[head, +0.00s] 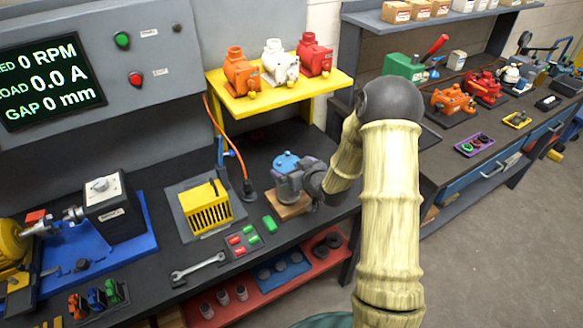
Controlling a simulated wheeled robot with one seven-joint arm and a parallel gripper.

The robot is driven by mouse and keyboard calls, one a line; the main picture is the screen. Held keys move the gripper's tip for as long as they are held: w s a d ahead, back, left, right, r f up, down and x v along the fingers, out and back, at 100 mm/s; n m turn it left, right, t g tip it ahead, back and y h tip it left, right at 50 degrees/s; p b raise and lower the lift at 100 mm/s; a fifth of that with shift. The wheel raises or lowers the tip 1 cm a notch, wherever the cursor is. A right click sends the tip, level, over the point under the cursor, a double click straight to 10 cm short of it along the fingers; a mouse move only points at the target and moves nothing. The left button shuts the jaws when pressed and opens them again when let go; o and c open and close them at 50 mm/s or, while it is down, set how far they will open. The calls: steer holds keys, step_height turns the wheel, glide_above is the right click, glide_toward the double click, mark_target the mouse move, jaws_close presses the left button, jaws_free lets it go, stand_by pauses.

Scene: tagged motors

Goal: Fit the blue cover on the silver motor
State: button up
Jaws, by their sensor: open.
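The silver motor (288,187) stands on a wooden block (291,209) on the dark bench, right of centre. The blue cover (286,162) is at the top of the motor and looks level. I cannot tell from here whether it is fully seated. My gripper (301,178) is at the upper right side of the motor, just below and beside the cover. It is open, but its fingers are small and partly hidden against the motor, so contact is unclear.
A yellow slotted box (207,207) sits left of the motor. Red and green blocks (244,238) and a wrench (198,266) lie in front. A yellow shelf (277,91) with orange, white and red motors stands behind. An orange cable (228,150) hangs nearby.

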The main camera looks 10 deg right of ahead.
steer(key=b+v, duration=0.2)
steer(key=v, duration=0.8)
steer(key=shift+s, duration=0.3)
steer(key=shift+s+d+r, duration=0.15)
steer(key=shift+s+r, duration=0.05)
steer(key=s+a+m+g+h, duration=0.1)
steer(key=s+g+h, duration=0.1)
steer(key=s+g, duration=0.3)
steer(key=s+a+r+m+g+h, duration=0.1)
steer(key=s+g, duration=0.4)
steer(key=s, duration=0.9)
steer(key=shift+a+m+h, duration=0.6)
steer(key=shift+a+m, duration=0.2)
